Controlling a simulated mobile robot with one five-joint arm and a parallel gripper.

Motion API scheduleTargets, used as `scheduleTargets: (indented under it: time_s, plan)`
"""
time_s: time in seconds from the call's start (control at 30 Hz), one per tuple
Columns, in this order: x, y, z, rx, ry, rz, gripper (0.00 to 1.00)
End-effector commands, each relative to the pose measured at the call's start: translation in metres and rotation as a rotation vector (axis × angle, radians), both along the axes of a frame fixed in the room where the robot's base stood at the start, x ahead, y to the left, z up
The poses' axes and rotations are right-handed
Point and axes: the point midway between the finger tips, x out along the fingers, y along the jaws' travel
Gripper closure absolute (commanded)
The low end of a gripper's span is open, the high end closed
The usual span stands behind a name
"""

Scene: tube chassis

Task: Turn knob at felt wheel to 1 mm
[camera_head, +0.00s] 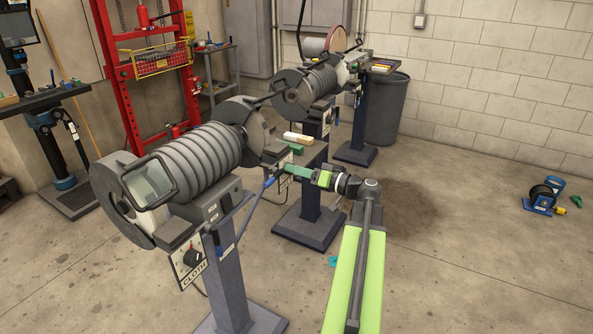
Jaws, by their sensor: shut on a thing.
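My gripper (286,169) has green fingers and reaches left from the end of my lime-green arm. Its tips are at a small pale control panel (285,157) below the right-hand wheel (246,122) of the nearest buffing machine. The gripper is shut on the knob there; the fingers hide the knob, and its pointer and scale cannot be read. Another black knob (193,258) with a dial sits on the panel marked CLOTH, under the machine's left-hand wheel (122,197), away from my gripper.
A tray with white (297,138) and green (299,148) bars is just behind my gripper. A second buffing machine (308,88) stands further back. A red press frame (150,70) is at the back left. Open concrete floor (470,260) lies to the right.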

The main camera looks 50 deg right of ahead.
Motion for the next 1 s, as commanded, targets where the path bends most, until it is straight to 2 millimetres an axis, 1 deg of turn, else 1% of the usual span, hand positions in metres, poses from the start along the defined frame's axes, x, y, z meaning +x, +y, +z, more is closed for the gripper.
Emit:
scheduleTargets:
  time_s: [0.1,0.33,0.87,0.9,1.0]
  plan:
    - [-0.0006,0.0009,-0.0011,-0.057,-0.01,0.001,1.0]
    - [-0.0007,0.0011,-0.0011,-0.124,-0.026,0.002,1.0]
    - [-0.0005,0.0014,-0.0013,-0.143,-0.03,0.003,1.0]
    - [-0.0005,0.0013,-0.0012,-0.143,-0.031,0.003,0.61]
    - [-0.0003,0.0013,-0.0009,-0.143,-0.032,0.002,0.48]
